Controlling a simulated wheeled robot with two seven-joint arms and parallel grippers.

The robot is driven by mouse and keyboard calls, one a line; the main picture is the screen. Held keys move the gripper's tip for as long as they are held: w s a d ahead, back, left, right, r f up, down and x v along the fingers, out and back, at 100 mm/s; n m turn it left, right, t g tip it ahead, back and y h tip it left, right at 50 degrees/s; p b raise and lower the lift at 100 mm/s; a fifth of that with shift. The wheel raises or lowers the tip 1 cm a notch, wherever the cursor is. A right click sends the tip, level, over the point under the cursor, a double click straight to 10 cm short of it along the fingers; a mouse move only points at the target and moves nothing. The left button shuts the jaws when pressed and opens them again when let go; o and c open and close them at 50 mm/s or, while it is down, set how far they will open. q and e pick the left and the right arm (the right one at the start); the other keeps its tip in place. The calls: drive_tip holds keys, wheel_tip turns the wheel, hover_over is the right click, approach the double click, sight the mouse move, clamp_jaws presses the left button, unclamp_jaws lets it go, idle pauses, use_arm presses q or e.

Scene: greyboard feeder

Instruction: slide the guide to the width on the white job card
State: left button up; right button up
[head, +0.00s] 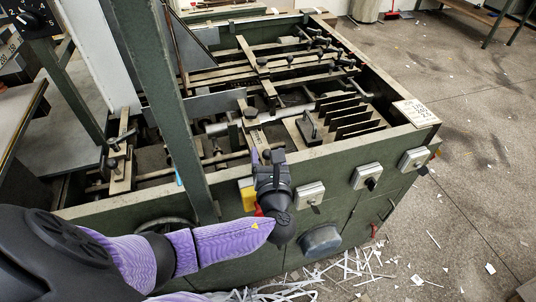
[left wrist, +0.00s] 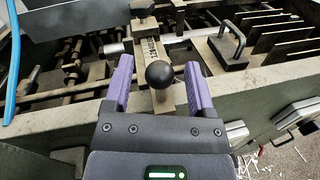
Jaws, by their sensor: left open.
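The guide appears to be the pale bar with a lettered strip (left wrist: 154,50) and a round black knob (left wrist: 160,74), near the front wall of the green feeder. The same bar shows in the head view (head: 254,131). My left gripper (left wrist: 158,72) is open, its purple fingers on either side of the knob, with gaps visible on both sides. In the head view the left gripper (head: 266,158) is over the feeder's front edge. The white job card (head: 415,113) lies on the feeder's front right corner; its writing is too small to read surely. My right gripper is not in view.
The green feeder (head: 335,150) has rods, clamps and upright dark plates (head: 352,118) inside. A black handle (left wrist: 228,46) stands right of the bar. A green post (head: 160,90) rises at left. Switch boxes (head: 366,176) line the front. Paper scraps litter the floor.

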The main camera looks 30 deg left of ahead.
use_arm(q)
drive_tip(key=shift+w+a, duration=0.2)
clamp_jaws()
idle(1.3)
